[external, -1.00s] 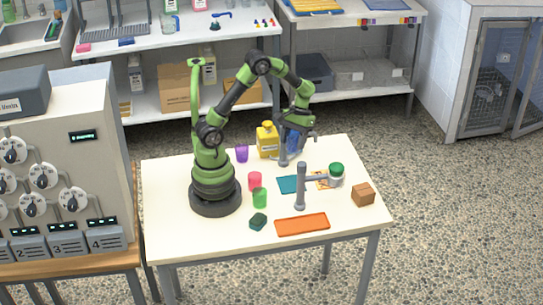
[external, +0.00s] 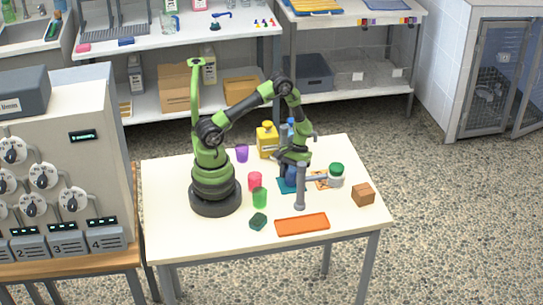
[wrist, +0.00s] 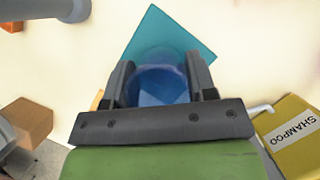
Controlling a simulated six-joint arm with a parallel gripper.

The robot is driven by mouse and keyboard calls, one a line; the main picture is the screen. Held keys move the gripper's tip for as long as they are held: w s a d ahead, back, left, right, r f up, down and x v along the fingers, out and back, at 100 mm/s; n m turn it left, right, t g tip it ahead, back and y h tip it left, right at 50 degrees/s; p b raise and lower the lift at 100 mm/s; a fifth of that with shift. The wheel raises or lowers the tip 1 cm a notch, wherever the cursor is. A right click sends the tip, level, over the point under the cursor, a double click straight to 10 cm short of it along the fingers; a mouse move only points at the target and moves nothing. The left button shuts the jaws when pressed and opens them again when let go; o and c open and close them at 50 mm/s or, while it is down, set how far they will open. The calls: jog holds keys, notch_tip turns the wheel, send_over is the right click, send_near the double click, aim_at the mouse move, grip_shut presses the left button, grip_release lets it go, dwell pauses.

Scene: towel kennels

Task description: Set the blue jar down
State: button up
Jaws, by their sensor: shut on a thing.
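My gripper (external: 292,168) is shut on the blue jar (external: 290,178), pointing down over the table's right half. In the wrist view the jar (wrist: 160,84) sits between the two dark fingers (wrist: 163,82). The jar is over the flat teal square (external: 282,184), which also shows in the wrist view (wrist: 172,34). Whether the jar's bottom touches the square or hangs just above it, I cannot tell. The arm and a grey post partly hide the jar in the external view.
The grey post with a side arm (external: 300,190) stands close in front of my gripper. A green-lidded jar (external: 336,174) stands to the right, and a yellow shampoo bottle (external: 267,141) behind.

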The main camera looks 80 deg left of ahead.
jog(key=shift+f, duration=0.2)
jog(key=o, duration=0.5)
jog(key=shift+f, duration=0.1)
jog(key=o, duration=0.4)
jog(key=v, duration=1.2)
jog(key=s+d+r+m+t+y, duration=0.1)
jog(key=s+r+m+t+y, duration=0.15)
jog(key=r, duration=0.35)
jog(key=s+d+r+m+t+y, duration=0.1)
jog(key=s+r+m+t, duration=0.15)
jog(key=r, duration=0.45)
jog(key=s+r+m+t+y, duration=0.1)
jog(key=s+r+m+t, duration=0.4)
jog(key=s+m, duration=0.3)
jog(key=shift+s+d+r+y, duration=0.25)
jog(key=shift+s+d+y, duration=0.1)
jog(key=shift+s, duration=0.9)
